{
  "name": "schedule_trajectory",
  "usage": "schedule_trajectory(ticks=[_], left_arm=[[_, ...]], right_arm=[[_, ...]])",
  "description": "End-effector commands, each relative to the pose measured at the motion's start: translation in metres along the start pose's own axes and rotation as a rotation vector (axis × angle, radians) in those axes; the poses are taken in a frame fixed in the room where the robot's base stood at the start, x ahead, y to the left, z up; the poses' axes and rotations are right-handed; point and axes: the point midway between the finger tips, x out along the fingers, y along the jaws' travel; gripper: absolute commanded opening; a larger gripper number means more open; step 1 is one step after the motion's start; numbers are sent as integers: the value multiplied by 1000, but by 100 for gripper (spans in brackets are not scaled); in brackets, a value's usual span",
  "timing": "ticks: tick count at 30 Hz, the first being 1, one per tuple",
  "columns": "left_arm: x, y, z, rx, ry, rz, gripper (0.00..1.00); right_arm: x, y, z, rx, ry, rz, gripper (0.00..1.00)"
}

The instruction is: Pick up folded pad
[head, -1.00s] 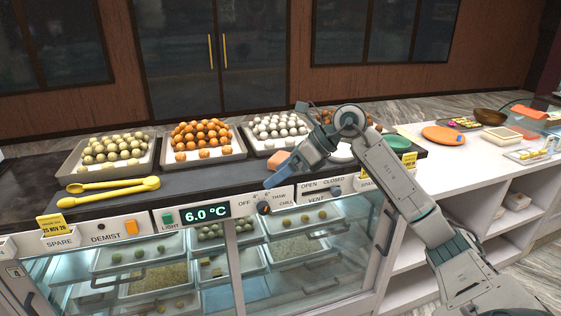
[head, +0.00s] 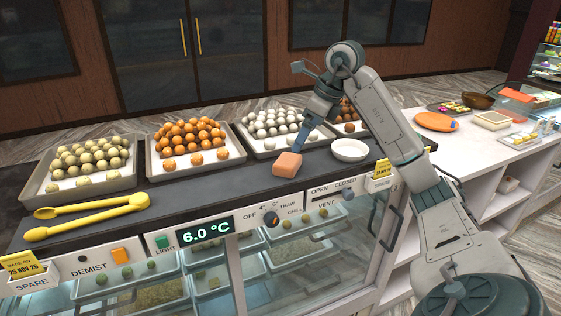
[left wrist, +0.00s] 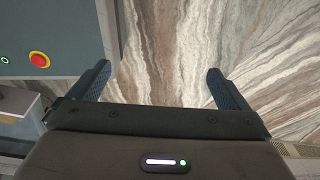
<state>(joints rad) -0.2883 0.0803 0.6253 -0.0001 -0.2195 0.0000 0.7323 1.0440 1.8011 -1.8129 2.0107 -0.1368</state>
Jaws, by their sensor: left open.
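The folded pad (head: 287,164), a small salmon-pink block, sits on the dark counter top in front of the tray of white sweets. My left gripper (left wrist: 156,76) shows only in the left wrist view. It is open and empty over the marbled floor.
Trays of green (head: 50,186), orange (head: 236,159) and white sweets (head: 250,149) line the back. A white bowl (head: 350,150) stands right of the pad. Yellow tongs (head: 90,219) lie at left. Control knobs and a glass case are below the front edge. A red button (left wrist: 39,60) shows beside my left gripper.

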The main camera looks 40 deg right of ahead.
Motion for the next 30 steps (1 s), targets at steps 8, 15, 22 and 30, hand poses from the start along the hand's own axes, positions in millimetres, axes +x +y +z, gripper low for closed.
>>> schedule_trajectory(ticks=[8,15,22,30], left_arm=[[22,2,31,2,-37,1,98],[17,2,19,1,-24,0,98],[-3,0,4,0,-5,0,98],[-4,0,13,1,-16,0,98]], right_arm=[[44,0,-1,0,-1,4,100],[63,-2,4,1,2,4,100],[94,-6,8,0,3,5,100],[106,-7,7,0,-1,1,100]])
